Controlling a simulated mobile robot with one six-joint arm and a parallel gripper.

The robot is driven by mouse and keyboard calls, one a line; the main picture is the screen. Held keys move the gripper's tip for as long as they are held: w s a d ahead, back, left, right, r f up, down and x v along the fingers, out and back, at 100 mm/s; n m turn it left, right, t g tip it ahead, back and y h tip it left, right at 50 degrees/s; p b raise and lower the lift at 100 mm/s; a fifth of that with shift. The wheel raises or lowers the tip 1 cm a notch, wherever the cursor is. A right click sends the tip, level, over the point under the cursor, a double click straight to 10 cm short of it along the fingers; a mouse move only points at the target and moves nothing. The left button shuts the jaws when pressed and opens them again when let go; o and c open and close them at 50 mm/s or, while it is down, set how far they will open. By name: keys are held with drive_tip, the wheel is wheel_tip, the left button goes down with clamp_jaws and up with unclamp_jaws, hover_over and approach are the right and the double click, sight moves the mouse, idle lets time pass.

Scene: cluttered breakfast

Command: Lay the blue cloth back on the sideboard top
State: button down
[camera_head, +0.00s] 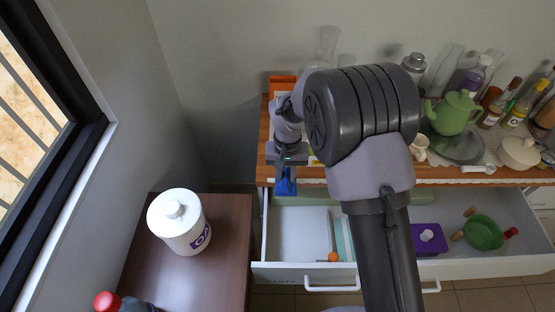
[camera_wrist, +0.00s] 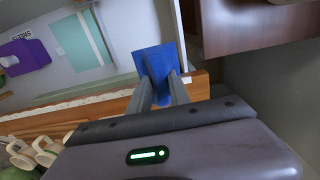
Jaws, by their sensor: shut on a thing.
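The blue cloth (camera_head: 285,186) hangs from my gripper (camera_head: 287,170) in the head view, at the front left edge of the sideboard top (camera_head: 266,160). In the wrist view the cloth (camera_wrist: 156,62) sits between the two fingers of my gripper (camera_wrist: 163,82), which is shut on it. The cloth shows above the sideboard's front edge and the open drawer. Whether it touches the edge or the drawer I cannot tell. My arm hides the middle of the sideboard top in the head view.
A green teapot (camera_head: 452,114), bottles and other clutter crowd the right of the top. A white canister (camera_head: 180,222) stands on a brown table (camera_head: 226,243) at left.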

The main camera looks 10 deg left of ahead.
drive_tip(key=w+a, duration=0.1)
drive_tip(key=w, duration=0.2)
drive_tip(key=w+a+f+b, duration=0.1)
drive_tip(key=w+a, duration=0.1)
drive_tip(key=w, duration=0.2)
drive_tip(key=w+a, duration=0.2)
drive_tip(key=w, duration=0.2)
drive_tip(key=shift+w+a+f+b, duration=0.15)
drive_tip(key=shift+a+f+b, duration=0.1)
drive_tip(key=shift+f+b, duration=0.1)
drive_tip(key=shift+w, duration=0.15)
drive_tip(key=shift+f+b, duration=0.9)
drive_tip(key=shift+f, duration=0.75)
drive_tip(key=shift+f, duration=0.2)
drive_tip(key=c, duration=1.2)
unclamp_jaws()
wheel_tip(320, 180, up, 13)
drive_tip(key=p, duration=0.5)
drive_tip(key=shift+f, duration=0.2)
